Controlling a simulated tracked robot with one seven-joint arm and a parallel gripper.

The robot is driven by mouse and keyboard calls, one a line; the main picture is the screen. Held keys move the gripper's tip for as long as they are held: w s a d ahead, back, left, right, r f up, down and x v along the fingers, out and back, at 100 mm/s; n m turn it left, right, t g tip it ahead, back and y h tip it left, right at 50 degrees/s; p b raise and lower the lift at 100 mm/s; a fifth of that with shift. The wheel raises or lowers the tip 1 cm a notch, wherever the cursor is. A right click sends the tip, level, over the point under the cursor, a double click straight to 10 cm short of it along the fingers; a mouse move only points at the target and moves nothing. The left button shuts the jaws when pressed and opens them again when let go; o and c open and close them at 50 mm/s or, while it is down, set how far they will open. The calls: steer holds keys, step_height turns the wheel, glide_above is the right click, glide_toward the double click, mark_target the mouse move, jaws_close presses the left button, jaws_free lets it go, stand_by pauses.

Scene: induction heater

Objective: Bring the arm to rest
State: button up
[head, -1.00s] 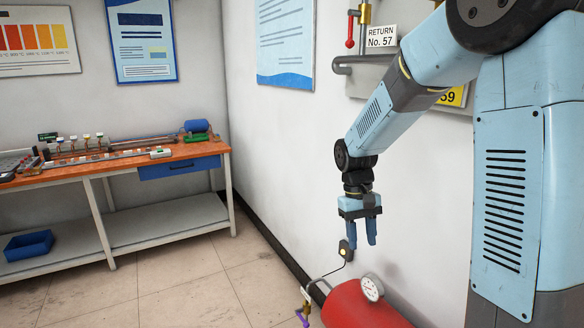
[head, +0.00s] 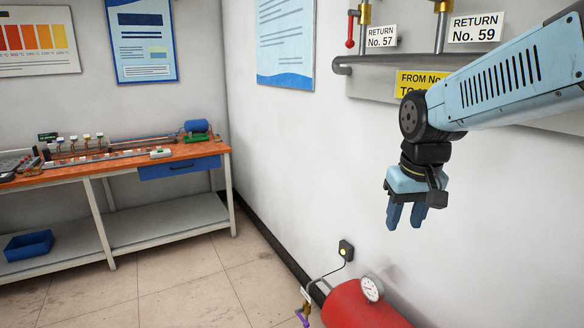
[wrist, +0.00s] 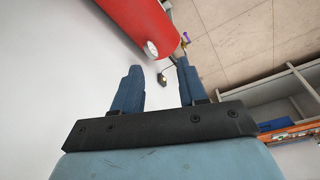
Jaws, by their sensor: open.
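My gripper (head: 405,215) hangs from my light-blue arm at the right of the head view, fingers pointing down. It is in front of the white wall, above the red tank and apart from it. In the wrist view my gripper (wrist: 158,85) shows two blue fingers spread apart with nothing between them. It is open and empty.
A red tank (head: 355,305) with a round gauge (head: 371,289) lies on the floor by the wall. A grey pipe rack (head: 385,78) with RETURN signs is behind my arm. An orange-topped workbench (head: 110,163) stands at the left. The floor between is clear.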

steer(key=s+d+r+m+t, duration=0.1)
steer(key=s+r+t, duration=0.2)
steer(key=s, duration=0.5)
steer(key=shift+d, duration=0.35)
